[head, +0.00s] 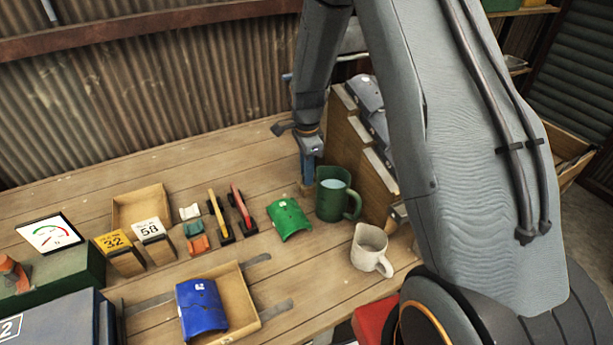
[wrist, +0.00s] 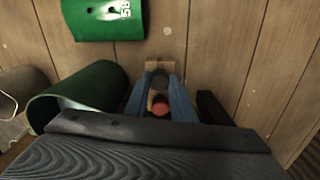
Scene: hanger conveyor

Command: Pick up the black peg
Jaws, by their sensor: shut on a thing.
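My gripper (head: 308,172) points down at the back of the table, just left of the dark green mug. In the wrist view its blue fingers (wrist: 160,98) are shut on a dark piece, the black peg (wrist: 159,79). A reddish round spot shows between the fingers nearer the camera; I cannot tell what it belongs to. A small wooden block (wrist: 151,66) shows at the fingertips, and its edge shows under the gripper in the head view (head: 306,189). Whether the peg touches the block is hidden. The peg is hidden by the fingers in the head view.
The green mug (head: 331,202) stands close beside my gripper. A green curved plate (head: 289,219), a white mug (head: 371,248) and a wooden rack (head: 350,140) are near. A blue curved plate (head: 201,305) lies in a tray. Two handled tools lie farther left.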

